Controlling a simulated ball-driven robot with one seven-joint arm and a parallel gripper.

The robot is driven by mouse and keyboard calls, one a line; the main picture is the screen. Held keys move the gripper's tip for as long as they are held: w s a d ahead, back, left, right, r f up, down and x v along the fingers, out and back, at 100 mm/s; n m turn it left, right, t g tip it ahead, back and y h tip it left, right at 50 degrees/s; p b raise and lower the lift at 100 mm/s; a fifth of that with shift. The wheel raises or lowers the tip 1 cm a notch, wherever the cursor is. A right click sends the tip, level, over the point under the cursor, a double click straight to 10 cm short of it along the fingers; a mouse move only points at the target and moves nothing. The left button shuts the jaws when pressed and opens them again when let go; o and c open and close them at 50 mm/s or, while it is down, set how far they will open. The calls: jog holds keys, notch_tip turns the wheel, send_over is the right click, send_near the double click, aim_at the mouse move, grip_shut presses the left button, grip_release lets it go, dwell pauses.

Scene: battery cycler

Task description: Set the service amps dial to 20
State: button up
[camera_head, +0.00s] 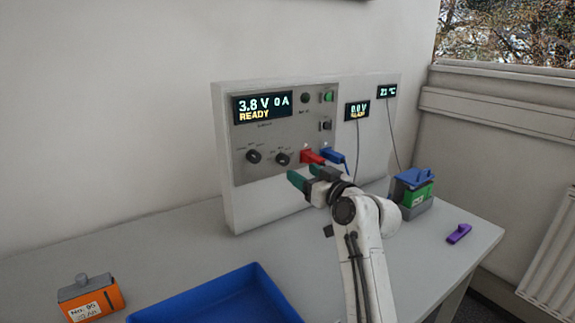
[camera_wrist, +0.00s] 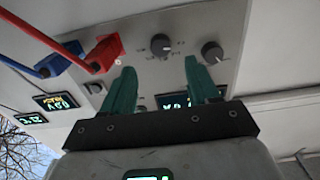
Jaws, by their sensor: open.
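The cycler panel (camera_head: 290,120) stands upright on the table, with a display (camera_head: 262,107) reading "3.8 V 0 A READY". Two dark round dials sit low on it: the left dial (camera_head: 254,156) and the right dial (camera_head: 283,158). Their labels are too small to read, so I cannot tell which is service amps. In the wrist view, turned over, the right dial (camera_wrist: 161,45) shows between my fingertips and the left dial (camera_wrist: 212,52) lies to the right. My gripper (camera_head: 308,177), with green fingers, is open and empty in front of the panel, apart from both dials.
Red (camera_head: 312,156) and blue (camera_head: 334,156) plugs sit right of the dials, close to my gripper. A green-and-blue battery block (camera_head: 414,188) and a purple piece (camera_head: 459,233) are on the right. A blue tray (camera_head: 262,285) and an orange battery (camera_head: 92,303) are in front.

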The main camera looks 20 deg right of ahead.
aim_at(285, 162)
jog(key=x, duration=0.7)
jog(key=shift+w+a, duration=0.1)
jog(key=shift+w, duration=0.2)
jog(key=shift+c, duration=0.3)
jog(key=c, duration=1)
